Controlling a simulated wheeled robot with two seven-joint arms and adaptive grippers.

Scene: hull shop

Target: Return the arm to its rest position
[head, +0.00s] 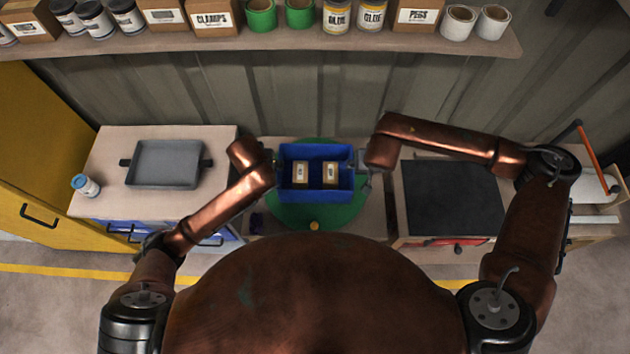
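My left arm reaches in from the left, and its gripper (272,168) is at the left side of a blue bin (316,196). My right arm bends in from the right, and its gripper (364,170) is at the bin's right side. Both grippers are small and partly hidden by my arm links. I cannot tell whether either one touches or grips the bin's wall. The bin sits over a round green mat (316,218) and holds two small labelled boxes (301,173) side by side.
A grey tray (165,163) and a blue-lidded jar (85,185) stand on the left counter. A dark flat panel (452,198) covers the right counter. A shelf (300,43) of boxes, cans and rolls runs above.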

